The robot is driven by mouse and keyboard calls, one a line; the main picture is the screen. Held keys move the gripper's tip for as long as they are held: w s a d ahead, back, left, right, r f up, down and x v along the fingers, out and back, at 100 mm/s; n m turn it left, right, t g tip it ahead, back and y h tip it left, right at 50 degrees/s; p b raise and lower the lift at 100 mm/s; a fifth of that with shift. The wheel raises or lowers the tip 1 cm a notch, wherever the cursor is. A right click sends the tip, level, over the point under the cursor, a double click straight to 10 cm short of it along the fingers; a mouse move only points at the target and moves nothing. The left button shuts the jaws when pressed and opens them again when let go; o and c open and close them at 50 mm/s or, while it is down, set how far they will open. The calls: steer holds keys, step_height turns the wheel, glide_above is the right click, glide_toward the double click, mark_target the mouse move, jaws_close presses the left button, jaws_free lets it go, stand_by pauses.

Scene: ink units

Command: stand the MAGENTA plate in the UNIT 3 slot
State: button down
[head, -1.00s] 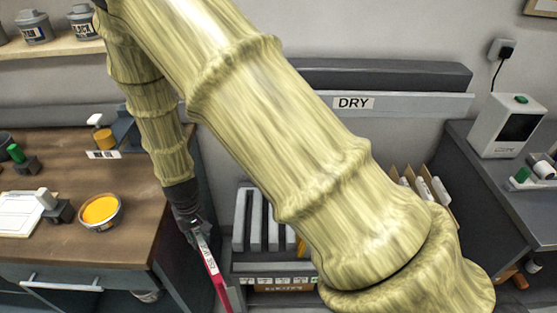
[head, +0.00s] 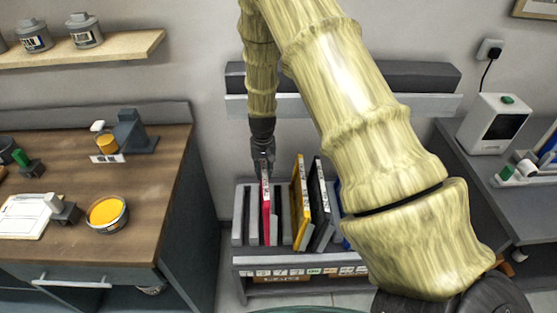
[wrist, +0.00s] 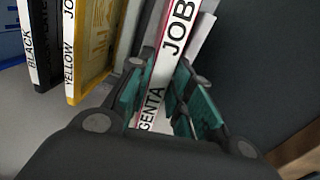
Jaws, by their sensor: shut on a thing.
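My gripper (head: 263,170) is shut on the magenta plate (head: 266,215), holding it by its white-labelled edge. The plate hangs nearly upright among the left dividers of the grey slotted rack (head: 239,220). I cannot tell whether its bottom touches the rack floor. In the wrist view the teal pads of my gripper (wrist: 165,98) lie on both sides of the magenta plate's label (wrist: 168,65), which reads "JOB" and "GENTA". Small labels run along the rack's front, too small to read, so I cannot tell which slot is UNIT 3.
A yellow plate (head: 300,205) and a black plate (head: 319,205) lean in the rack to the right. A blue plate (head: 338,195) shows partly behind my arm. The wooden counter (head: 150,215) with an orange ink tin (head: 106,213) stands left. A grey bar (head: 240,80) is on the wall.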

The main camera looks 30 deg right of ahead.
steer(key=d+m, duration=0.1)
steer(key=d, duration=0.5)
step_height(320, 180, down, 10)
steer(key=b, duration=0.5)
steer(key=shift+s, duration=0.2)
stand_by(0.4)
steer(key=shift+f, duration=0.45)
stand_by(0.6)
steer(key=c, duration=1.2)
jaws_free()
steer(key=shift+r, duration=0.1)
step_height(320, 180, up, 12)
